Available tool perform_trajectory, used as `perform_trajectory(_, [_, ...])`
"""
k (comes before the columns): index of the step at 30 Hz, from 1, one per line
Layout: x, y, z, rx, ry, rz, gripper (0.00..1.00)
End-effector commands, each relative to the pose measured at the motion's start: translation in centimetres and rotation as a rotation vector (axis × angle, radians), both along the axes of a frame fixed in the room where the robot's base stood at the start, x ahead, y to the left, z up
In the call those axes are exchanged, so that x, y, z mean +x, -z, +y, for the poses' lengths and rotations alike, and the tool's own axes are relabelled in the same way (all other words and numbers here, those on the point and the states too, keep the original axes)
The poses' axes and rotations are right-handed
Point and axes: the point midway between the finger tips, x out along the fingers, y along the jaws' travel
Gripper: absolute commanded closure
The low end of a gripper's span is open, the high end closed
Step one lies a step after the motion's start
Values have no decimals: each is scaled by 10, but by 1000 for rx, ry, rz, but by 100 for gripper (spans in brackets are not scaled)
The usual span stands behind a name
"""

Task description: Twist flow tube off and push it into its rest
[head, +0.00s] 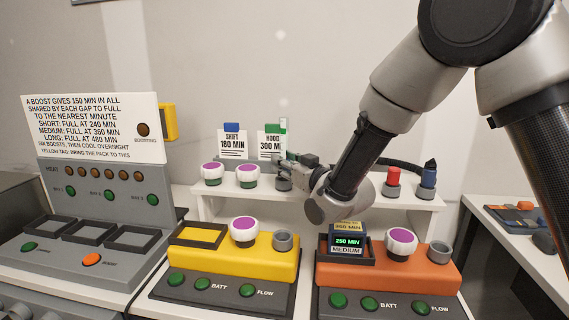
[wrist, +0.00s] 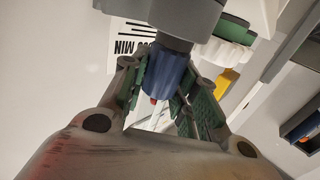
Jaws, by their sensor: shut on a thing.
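My gripper (head: 296,166) is at the back shelf, over a grey round rest (head: 283,183). In the wrist view my gripper (wrist: 163,88) is shut on a dark blue ribbed tube (wrist: 170,72). The tube's upper end in that view meets a dark grey collar and a larger grey round part (wrist: 175,14); I cannot tell how deep it sits. In the head view the tube is hidden by my gripper. The yellow unit's grey socket (head: 283,240) and the orange unit's grey socket (head: 439,253) each show no tube.
On the shelf (head: 330,206) stand two purple-topped white knobs (head: 212,173) to the left. A red tube (head: 393,178) and a blue tube (head: 428,174) stand in rests to the right. A pack (head: 347,240) sits in the orange unit (head: 385,275).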

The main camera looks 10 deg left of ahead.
Motion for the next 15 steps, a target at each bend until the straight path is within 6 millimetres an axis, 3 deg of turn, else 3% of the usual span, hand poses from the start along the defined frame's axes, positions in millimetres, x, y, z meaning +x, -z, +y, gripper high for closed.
perform_trajectory(15, [0,7,0,0,0,0,100])
